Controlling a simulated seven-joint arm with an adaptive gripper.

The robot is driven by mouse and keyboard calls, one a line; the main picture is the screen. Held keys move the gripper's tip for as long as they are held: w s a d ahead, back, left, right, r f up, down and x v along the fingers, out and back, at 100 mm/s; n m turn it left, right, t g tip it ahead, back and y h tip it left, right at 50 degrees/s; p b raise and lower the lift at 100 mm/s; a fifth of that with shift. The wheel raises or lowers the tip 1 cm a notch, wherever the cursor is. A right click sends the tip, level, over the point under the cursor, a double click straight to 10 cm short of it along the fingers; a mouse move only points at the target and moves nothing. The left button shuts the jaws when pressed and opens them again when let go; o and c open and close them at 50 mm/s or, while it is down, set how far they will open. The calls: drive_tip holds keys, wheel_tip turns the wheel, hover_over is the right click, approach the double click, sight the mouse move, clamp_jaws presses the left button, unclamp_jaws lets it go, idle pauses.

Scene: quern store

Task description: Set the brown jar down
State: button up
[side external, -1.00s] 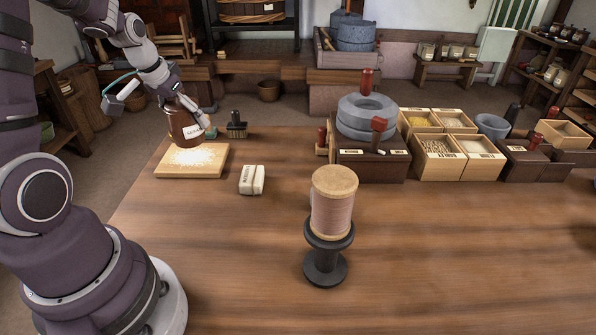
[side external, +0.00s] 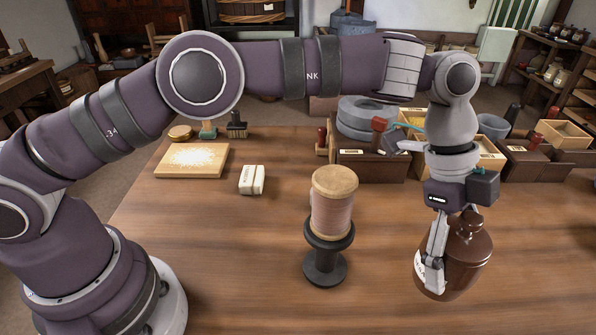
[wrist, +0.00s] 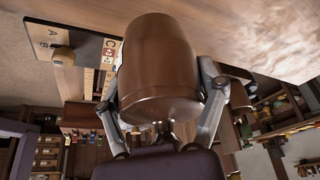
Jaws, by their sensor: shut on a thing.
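The brown jar (side external: 467,252) is a glossy brown vessel with a lid and a white label, at the right front of the side view. My gripper (side external: 440,262) is shut on it, with a finger along its label side. The jar leans slightly, and its lower end is over the wooden table (side external: 400,230). I cannot tell if it touches the table. In the wrist view the jar (wrist: 158,70) fills the middle, with one finger of my gripper (wrist: 160,88) on each side of it. It hides what lies behind it there.
A thread spool (side external: 333,200) on a dark stand is left of the jar. A pale board (side external: 191,160), a small white block (side external: 252,180) and a brush (side external: 237,126) are at the left. Boxes (side external: 371,165) line the back. Table around the spool is bare.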

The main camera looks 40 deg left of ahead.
sight(357, 178)
wheel_tip(357, 178, down, 10)
drive_tip(key=shift+d+r, duration=0.1)
drive_tip(key=shift+r, duration=0.1)
drive_tip(key=shift+f, duration=0.15)
drive_tip(key=o, duration=1.2)
drive_tip(key=a+r+n+t, duration=0.1)
drive_tip(key=a+r, duration=0.3)
drive_tip(key=r, duration=0.2)
drive_tip(key=a+r+n+y, duration=0.1)
drive_tip(key=a+r+n, duration=0.1)
drive_tip(key=a+r, duration=0.2)
drive_tip(key=s+a+r+n+t, duration=0.1)
drive_tip(key=a+r+n, duration=0.1)
drive_tip(key=a+r, duration=0.3)
wheel_tip(357, 178, up, 3)
drive_tip(key=shift+s+f+t+y, duration=0.1)
drive_tip(key=shift+f+t+y, duration=0.05)
drive_tip(key=shift+t+y, duration=0.2)
drive_tip(key=s+a+n+t+y, duration=0.1)
drive_tip(key=s+a+n, duration=0.3)
drive_tip(key=a, duration=0.1)
drive_tip(key=s+a+n+t+y, duration=0.1)
drive_tip(key=s+a+n, duration=0.2)
drive_tip(key=a+n, duration=0.2)
drive_tip(key=s+a+n+t+y, duration=0.1)
drive_tip(key=s+a+n, duration=0.3)
drive_tip(key=n, duration=0.1)
drive_tip(key=shift+s+a+r+t, duration=0.25)
drive_tip(key=shift+s+a, duration=0.1)
drive_tip(key=shift+a, duration=0.05)
